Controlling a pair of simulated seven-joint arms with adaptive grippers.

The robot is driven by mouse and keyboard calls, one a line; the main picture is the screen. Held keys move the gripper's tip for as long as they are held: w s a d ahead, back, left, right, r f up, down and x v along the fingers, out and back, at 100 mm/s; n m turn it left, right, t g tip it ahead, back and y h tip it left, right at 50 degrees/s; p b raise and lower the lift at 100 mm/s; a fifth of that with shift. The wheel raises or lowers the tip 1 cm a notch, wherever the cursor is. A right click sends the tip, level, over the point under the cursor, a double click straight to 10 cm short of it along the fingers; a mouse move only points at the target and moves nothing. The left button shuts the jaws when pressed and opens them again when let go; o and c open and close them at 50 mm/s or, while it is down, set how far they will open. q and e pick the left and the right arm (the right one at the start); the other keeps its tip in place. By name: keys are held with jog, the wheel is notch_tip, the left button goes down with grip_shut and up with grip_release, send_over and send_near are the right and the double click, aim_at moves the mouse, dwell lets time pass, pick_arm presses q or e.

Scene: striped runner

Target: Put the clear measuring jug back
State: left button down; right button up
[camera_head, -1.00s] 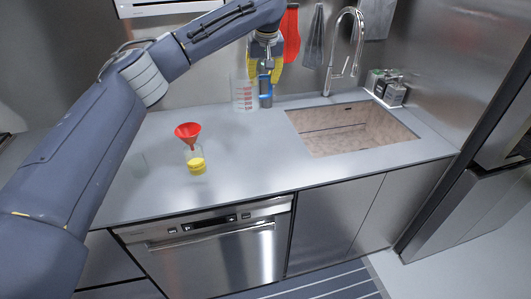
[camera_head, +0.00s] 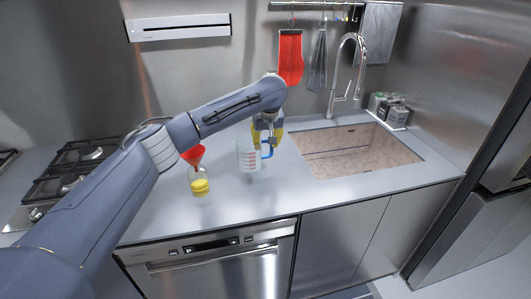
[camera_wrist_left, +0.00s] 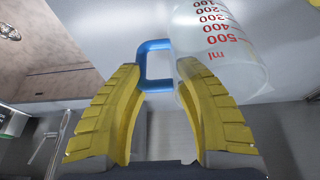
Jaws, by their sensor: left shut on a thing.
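The clear measuring jug (camera_head: 247,158), with red markings and a blue handle, is above or on the counter beside the funnel bottle; I cannot tell whether its base touches. My left gripper (camera_head: 266,142), with yellow fingers, is shut on its blue handle at the jug's right side. In the left wrist view the handle (camera_wrist_left: 155,46) is between the fingertips and the jug's body (camera_wrist_left: 222,48) is to the right, with its red ml scale. The jug looks empty. My right gripper is out of view.
A bottle with yellow liquid (camera_head: 200,186) and a red funnel (camera_head: 193,155) stands left of the jug, close to my left arm. The sink (camera_head: 355,150) and tap (camera_head: 345,75) are to the right. A hob (camera_head: 75,165) is at left. The counter front is clear.

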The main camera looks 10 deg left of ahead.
pick_arm(q)
jog(key=shift+f, duration=2.25)
jog(key=shift+f, duration=0.1)
jog(key=c, duration=0.9)
grip_release()
jog(key=v, duration=1.2)
